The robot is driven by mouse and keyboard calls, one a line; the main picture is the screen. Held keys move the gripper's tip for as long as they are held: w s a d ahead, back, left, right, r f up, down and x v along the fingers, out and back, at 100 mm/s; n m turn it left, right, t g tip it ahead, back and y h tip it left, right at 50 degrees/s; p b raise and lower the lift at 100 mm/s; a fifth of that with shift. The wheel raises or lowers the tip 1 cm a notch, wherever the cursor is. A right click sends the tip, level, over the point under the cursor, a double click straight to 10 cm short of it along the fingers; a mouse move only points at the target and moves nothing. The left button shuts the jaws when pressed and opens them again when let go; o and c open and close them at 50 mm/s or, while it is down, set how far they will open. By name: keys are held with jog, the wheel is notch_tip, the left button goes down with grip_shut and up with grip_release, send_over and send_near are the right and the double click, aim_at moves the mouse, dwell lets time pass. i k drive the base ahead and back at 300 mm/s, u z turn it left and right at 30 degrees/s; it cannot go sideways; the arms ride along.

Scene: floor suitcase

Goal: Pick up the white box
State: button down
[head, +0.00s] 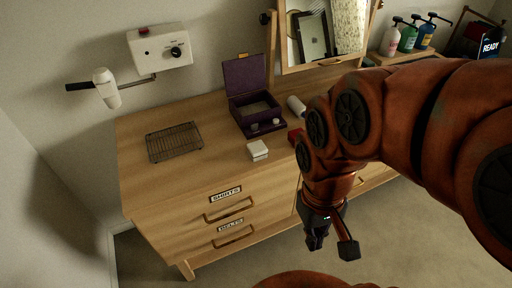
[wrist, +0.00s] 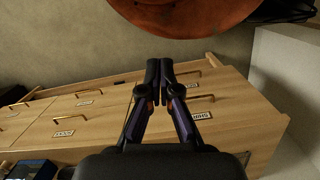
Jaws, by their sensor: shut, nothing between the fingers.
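The small white box (head: 257,150) sits on the wooden dresser top near its front edge, in front of an open purple case. My gripper (head: 316,240) hangs in front of the dresser, lower than the top and to the right of the white box, apart from it. In the wrist view my gripper (wrist: 160,66) has its fingertips together, with nothing held, and points toward the drawer fronts. The white box does not show in the wrist view.
The dresser (head: 150,190) has labelled drawers with handles. On it are a wire rack (head: 173,142), the open purple case (head: 246,75), a white cylinder (head: 296,105), a red item (head: 295,136) and a mirror (head: 320,35). Pump bottles (head: 408,35) stand at the back right.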

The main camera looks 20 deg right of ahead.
aim_at(257, 150)
jog(key=u, duration=3.3)
jog(key=k, duration=1.75)
jog(key=z, duration=1.05)
